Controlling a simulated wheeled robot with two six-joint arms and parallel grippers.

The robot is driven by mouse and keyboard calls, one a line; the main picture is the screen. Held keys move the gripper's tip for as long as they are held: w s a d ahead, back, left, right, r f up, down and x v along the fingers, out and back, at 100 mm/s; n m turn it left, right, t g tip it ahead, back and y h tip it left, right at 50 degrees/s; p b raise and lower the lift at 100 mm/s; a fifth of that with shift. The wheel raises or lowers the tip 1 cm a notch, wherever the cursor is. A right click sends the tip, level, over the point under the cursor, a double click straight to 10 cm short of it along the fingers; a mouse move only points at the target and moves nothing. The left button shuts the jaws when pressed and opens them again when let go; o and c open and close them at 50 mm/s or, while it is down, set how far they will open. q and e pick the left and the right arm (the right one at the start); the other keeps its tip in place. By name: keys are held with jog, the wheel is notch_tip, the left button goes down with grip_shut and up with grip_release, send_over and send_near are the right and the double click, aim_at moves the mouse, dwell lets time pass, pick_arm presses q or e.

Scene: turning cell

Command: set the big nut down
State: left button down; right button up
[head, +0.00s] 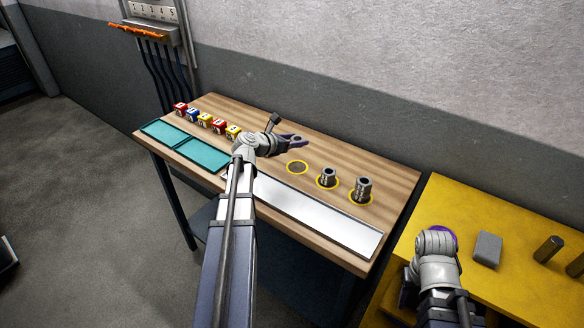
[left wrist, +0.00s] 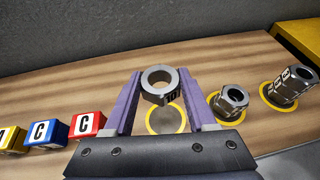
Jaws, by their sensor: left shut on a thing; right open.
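My left gripper (head: 297,142) is shut on the big nut (left wrist: 160,86), a grey metal ring with a wide hole, held between the purple fingers. In the left wrist view the nut appears just above and partly across an empty yellow ring mark (left wrist: 165,120). In the head view this ring mark (head: 297,168) lies in front of the gripper on the wooden bench. The nut looks raised off the bench. My right gripper (head: 440,236) is at the lower right above the yellow table; its fingers are mostly hidden by the wrist.
Two stacks of metal nuts, a shorter one (head: 328,178) and a taller one (head: 362,189), stand on yellow rings to the right. Several lettered blocks (left wrist: 88,124) are to the left. Teal trays (head: 205,154) and a pale strip (head: 315,217) line the front. A yellow table (head: 500,210) adjoins.

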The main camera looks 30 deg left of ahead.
pick_arm(q)
jog(key=shift+a+f, duration=0.1)
jog(key=shift+f, duration=0.2)
jog(key=b, duration=0.6)
send_over(295, 169)
notch_tip(295, 169, down, 6)
jog(key=shift+w+r, duration=0.15)
jog(key=shift+r, duration=0.05)
jog(key=shift+f, duration=0.15)
notch_tip(295, 169, down, 3)
jog(key=b, duration=0.3)
jog(key=shift+f+b, duration=0.2)
jog(key=shift+b, duration=0.2)
jog(key=shift+f, duration=0.2)
jog(key=shift+c, duration=1)
grip_release()
